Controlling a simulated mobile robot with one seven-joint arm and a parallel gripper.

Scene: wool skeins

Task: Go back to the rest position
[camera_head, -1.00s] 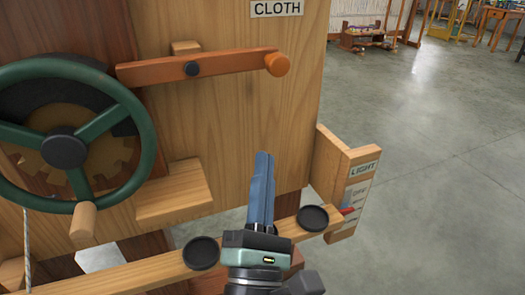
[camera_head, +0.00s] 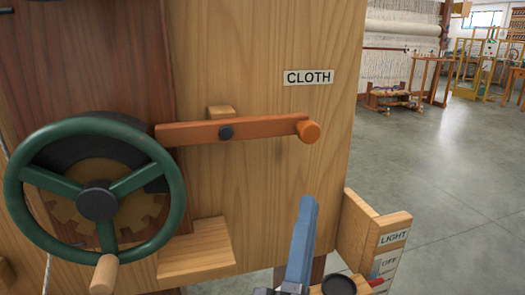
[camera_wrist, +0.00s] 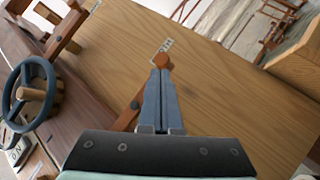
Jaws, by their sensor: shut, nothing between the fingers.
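My gripper (camera_head: 307,205) points up in the head view, low and right of centre, with its blue-grey fingers together and nothing between them. In the wrist view my gripper (camera_wrist: 161,68) shows its two fingers side by side and closed. Behind them is a wooden panel (camera_head: 330,140) with a CLOTH label (camera_head: 308,77). The gripper stands below and apart from the orange lever (camera_head: 240,131) in the head view. In the wrist view the fingertips overlap the lever's round orange knob (camera_wrist: 163,61); I cannot tell the gap in depth from that view.
A green handwheel (camera_head: 163,205) with a wooden handle is at the left, above a wooden ledge (camera_head: 196,250). A LIGHT switch box (camera_head: 393,238) stands at the lower right. Open grey floor (camera_head: 450,180) lies to the right, with looms (camera_head: 400,45) far behind.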

